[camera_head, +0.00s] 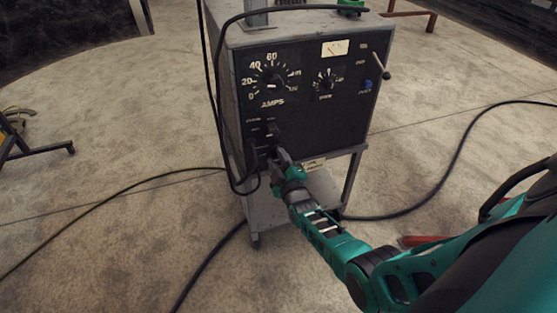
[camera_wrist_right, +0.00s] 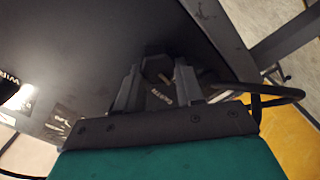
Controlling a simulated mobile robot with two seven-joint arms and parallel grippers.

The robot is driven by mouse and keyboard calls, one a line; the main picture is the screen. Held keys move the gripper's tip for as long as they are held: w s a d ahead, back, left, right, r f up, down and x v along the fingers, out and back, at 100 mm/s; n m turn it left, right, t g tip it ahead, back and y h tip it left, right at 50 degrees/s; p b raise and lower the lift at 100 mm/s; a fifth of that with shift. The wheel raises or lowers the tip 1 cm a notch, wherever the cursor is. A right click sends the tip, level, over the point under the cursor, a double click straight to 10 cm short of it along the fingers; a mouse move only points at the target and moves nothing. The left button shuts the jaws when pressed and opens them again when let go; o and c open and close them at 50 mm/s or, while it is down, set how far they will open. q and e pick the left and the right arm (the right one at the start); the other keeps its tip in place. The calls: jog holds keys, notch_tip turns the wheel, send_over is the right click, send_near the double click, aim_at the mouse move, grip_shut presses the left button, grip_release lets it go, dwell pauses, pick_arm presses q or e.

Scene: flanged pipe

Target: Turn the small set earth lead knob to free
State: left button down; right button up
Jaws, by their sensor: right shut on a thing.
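The welding set (camera_head: 308,105) stands on a wheeled trolley, its dark front panel facing me. My right gripper (camera_head: 276,157) reaches the lower left of that panel. In the right wrist view, my right gripper (camera_wrist_right: 157,92) has its two dark fingers on either side of a small dark, angular earth lead knob (camera_wrist_right: 157,66). The fingers are shut on it. In the head view the knob is mostly hidden by the gripper. My left gripper is not in view.
Above on the panel are the large AMPS dial (camera_head: 273,82), a smaller dial (camera_head: 325,82), a meter (camera_head: 335,48), a lever (camera_head: 381,66) and a blue knob (camera_head: 368,85). Black cables (camera_head: 110,190) hang beside the set and run over the floor. A yellow-legged stand (camera_head: 15,140) is far left.

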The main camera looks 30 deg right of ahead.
jog(key=shift+f+n, duration=0.1)
jog(key=shift+n, duration=0.5)
jog(key=o, duration=1)
jog(key=shift+o, duration=0.2)
jog(key=shift+s+a+p, duration=0.15)
jog(key=shift+s+p, duration=0.15)
jog(key=shift+s, duration=0.15)
jog(key=p+v, duration=0.4)
jog(key=v, duration=0.8)
